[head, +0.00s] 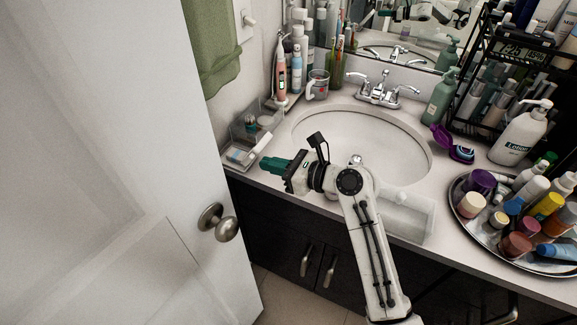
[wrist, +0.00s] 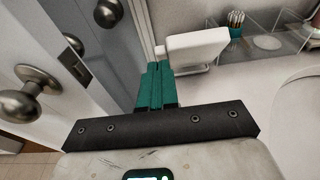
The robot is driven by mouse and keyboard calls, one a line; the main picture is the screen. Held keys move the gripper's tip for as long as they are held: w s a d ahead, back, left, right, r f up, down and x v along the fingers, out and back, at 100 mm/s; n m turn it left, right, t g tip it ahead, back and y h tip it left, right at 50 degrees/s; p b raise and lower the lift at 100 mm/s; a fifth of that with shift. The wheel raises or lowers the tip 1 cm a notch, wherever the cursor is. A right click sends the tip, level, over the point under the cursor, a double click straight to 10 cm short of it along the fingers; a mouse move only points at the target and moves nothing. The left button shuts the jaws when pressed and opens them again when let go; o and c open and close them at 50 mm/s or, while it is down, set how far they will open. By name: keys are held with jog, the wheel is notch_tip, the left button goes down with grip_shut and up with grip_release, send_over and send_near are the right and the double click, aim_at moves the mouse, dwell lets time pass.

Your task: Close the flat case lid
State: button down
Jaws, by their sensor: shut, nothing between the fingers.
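A small white flat case (head: 238,156) lies at the left front corner of the counter, beside the clear organizer. A pale panel (head: 261,143) slants up at its right side and looks like its raised lid; the hinge is too small to make out. In the wrist view a white, rounded slab (wrist: 192,46) of this case stands just beyond my fingertips. My gripper (head: 268,165) has green fingers, shut and empty, pointing left just right of the case. The fingers also show in the wrist view (wrist: 156,72). I cannot tell whether they touch it.
A clear organizer (head: 257,120) stands behind the case. The sink basin (head: 400,140) is to the right. A purple open case (head: 460,153), a lotion bottle (head: 519,135) and a crowded round tray (head: 470,235) fill the right side. A white door (head: 110,180) stands close on the left.

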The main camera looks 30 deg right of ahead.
jog(key=shift+w+a+f, duration=0.1)
jog(key=shift+w+a, duration=0.35)
jog(key=shift+w, duration=0.1)
jog(key=shift+w, duration=0.1)
jog(key=shift+a+r+g+p, duration=0.1)
jog(key=shift+r+g+p, duration=0.25)
jog(key=shift+p, duration=0.4)
